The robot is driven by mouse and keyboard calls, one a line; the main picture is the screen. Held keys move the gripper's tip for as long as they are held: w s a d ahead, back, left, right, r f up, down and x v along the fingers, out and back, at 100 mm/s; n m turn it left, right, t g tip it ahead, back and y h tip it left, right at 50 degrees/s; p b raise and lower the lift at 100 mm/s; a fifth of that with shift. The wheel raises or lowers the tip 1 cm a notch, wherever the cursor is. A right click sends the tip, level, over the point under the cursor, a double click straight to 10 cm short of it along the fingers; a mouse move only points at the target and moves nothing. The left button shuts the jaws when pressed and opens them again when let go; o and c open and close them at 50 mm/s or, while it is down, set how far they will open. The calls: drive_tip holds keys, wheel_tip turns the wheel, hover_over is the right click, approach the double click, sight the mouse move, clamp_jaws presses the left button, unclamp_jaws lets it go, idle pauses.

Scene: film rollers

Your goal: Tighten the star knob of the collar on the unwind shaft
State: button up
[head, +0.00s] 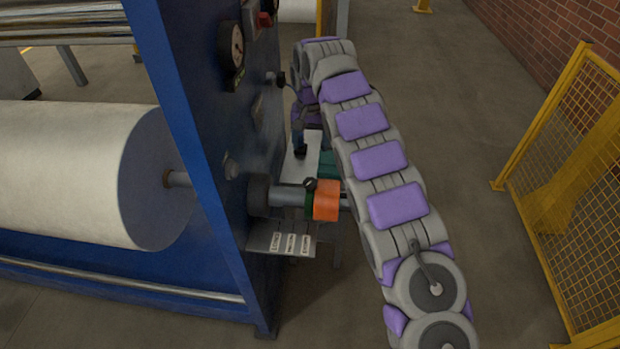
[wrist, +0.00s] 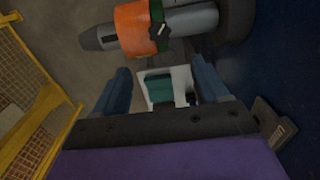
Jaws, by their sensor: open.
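The unwind shaft (head: 288,195) sticks out of the blue machine frame to the right. On it sit an orange collar (head: 326,201) and a narrow green ring (head: 309,201). A small black star knob (head: 310,184) stands at the green ring. In the wrist view, the orange collar (wrist: 132,29), the shaft (wrist: 192,21) and the dark knob (wrist: 159,31) show at the top. My gripper (wrist: 160,72) is open and empty, its two blue-grey fingers apart. In the picture the knob lies above the gap between the fingers, apart from them. The gripper cannot be made out clearly in the head view.
The blue frame (head: 190,120) carries a gauge (head: 232,50) and a large white film roll (head: 70,172). A labelled plate (head: 262,238) sits below the shaft. A teal item (wrist: 158,88) lies on a white surface beyond my fingers. A yellow mesh fence (head: 575,180) stands right.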

sight(310, 181)
wheel_tip(310, 181, down, 15)
drive_tip(key=shift+r, duration=0.15)
idle(0.4)
